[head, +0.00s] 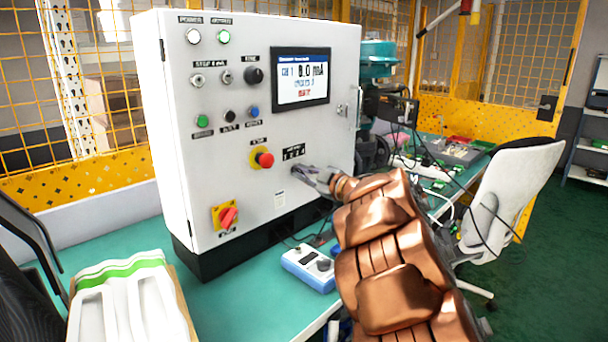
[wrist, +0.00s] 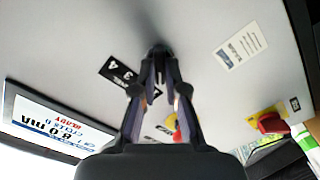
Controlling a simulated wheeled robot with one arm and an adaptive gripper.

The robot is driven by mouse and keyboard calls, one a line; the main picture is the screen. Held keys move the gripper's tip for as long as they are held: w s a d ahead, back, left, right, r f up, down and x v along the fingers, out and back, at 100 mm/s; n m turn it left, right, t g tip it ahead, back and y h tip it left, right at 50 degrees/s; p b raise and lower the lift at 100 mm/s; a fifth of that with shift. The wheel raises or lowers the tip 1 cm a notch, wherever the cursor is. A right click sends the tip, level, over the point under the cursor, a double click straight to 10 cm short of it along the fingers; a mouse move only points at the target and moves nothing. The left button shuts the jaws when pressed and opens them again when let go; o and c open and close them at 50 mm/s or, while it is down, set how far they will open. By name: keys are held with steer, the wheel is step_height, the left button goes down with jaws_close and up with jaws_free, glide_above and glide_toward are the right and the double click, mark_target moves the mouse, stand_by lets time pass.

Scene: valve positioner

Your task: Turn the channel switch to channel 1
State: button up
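The channel switch (wrist: 158,48) is a small dark knob on the grey front of the control cabinet. It sits just below a black number label (head: 293,153), which also shows upside down in the wrist view (wrist: 119,73). My gripper (head: 298,172) reaches the panel from the right. In the wrist view its two fingers (wrist: 158,62) converge on the knob and appear shut on it. The fingertips hide most of the knob, so its pointer cannot be read. The cabinet's screen (head: 300,76) appears to read CH 1 and 8.0 mA, with red text below.
A red emergency button (head: 265,160) is left of the switch. A red-yellow rotary switch (head: 227,216) is lower left. Several small knobs and buttons fill the upper panel. A blue-white handheld device (head: 309,268) lies on the green bench below. A white chair (head: 515,195) stands right.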

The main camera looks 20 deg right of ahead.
steer(key=o, duration=0.5)
steer(key=shift+c, duration=0.2)
steer(key=v, duration=1.2)
